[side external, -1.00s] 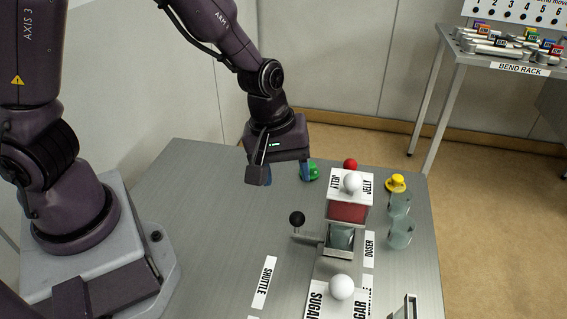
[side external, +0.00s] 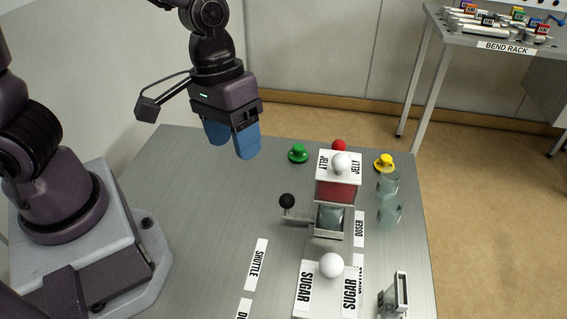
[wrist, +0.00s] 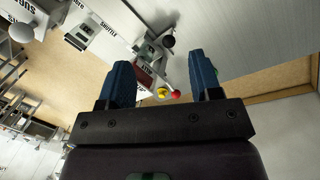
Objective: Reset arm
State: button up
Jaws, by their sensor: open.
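My gripper (side external: 230,138) hangs above the back of the metal table (side external: 200,225) in the side external view, left of the dosing station. Its blue fingers are apart and hold nothing. In the wrist view the two fingers (wrist: 163,85) also stand apart with nothing between their tips. The green knob (side external: 298,153) is on the table right of the fingers and apart from them.
The jelly doser (side external: 337,190), with its black-knobbed lever (side external: 287,202), stands right of centre. The sugar box (side external: 318,285) is in front of it. A red knob (side external: 339,146), a yellow knob (side external: 384,162) and glass cups (side external: 388,211) are nearby. The table's left part is clear.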

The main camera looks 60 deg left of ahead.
jog(key=s+a+r+m+t+y, duration=0.1)
jog(key=s+a+r+t, duration=0.1)
jog(key=r, duration=0.4)
jog(key=s+a+r+m+t+y, duration=0.1)
jog(key=s+a+r+t, duration=0.2)
jog(key=s+a+r, duration=0.1)
notch_tip(320, 180, up, 2)
jog(key=shift+a+r+m, duration=0.2)
jog(key=shift+a+m, duration=0.1)
jog(key=shift+a, duration=0.6)
